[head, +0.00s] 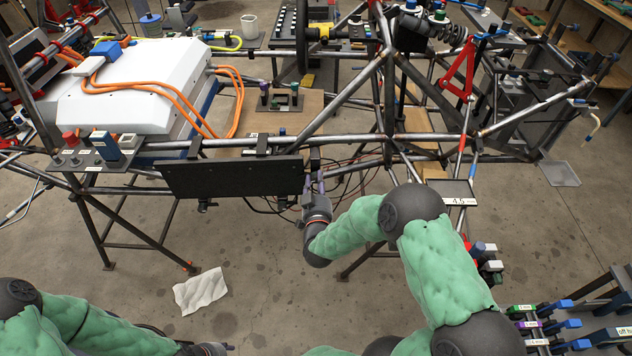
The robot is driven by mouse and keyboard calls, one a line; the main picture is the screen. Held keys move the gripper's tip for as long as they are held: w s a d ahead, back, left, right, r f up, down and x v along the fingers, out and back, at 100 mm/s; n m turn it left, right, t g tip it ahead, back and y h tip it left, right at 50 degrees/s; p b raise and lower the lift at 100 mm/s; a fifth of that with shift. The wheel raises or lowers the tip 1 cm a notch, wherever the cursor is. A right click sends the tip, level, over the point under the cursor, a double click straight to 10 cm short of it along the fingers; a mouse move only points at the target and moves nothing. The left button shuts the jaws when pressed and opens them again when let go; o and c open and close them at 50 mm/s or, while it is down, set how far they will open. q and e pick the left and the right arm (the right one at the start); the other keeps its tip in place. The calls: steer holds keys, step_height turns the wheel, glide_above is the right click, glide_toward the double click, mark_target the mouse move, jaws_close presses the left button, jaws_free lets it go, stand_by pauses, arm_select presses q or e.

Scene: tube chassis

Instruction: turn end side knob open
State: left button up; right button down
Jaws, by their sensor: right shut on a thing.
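My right gripper (316,183) reaches up to the right end of the black panel (230,178) that hangs on the chassis's lower front tube. Its fingers are shut on a small knob beside that end. The fingers hide most of the knob, so its turned position cannot be told. A dark clamp-like fitting (314,158) shows just above the fingers. My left gripper (222,347) is low at the bottom edge, away from the chassis, and too small and cut off to tell its opening.
A white battery box (140,85) with orange cables sits in the tube frame at the left. Loose dark and red cables (345,178) hang just right of my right gripper. A white cloth (200,291) lies on the floor. A tool rack (560,325) stands at the lower right.

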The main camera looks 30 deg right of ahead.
steer(key=n, duration=0.2)
steer(key=r+n, duration=0.1)
steer(key=shift+w+n, duration=0.2)
steer(key=shift+n, duration=0.2)
steer(key=n+p, duration=0.1)
steer(key=n, duration=0.2)
steer(key=shift+r+n, duration=0.1)
steer(key=shift+n, duration=0.2)
steer(key=n, duration=0.3)
steer(key=shift+w+n, duration=0.1)
steer(key=shift+n, duration=0.2)
steer(key=shift+a+n+p, duration=0.1)
steer(key=shift+n+p, duration=0.4)
steer(key=shift+n, duration=1.4)
steer(key=c, duration=1)
jaws_free()
steer(key=shift+a+f, duration=0.15)
steer(key=shift+f, duration=0.1)
steer(key=shift+o, duration=0.2)
steer(key=shift+f, duration=0.15)
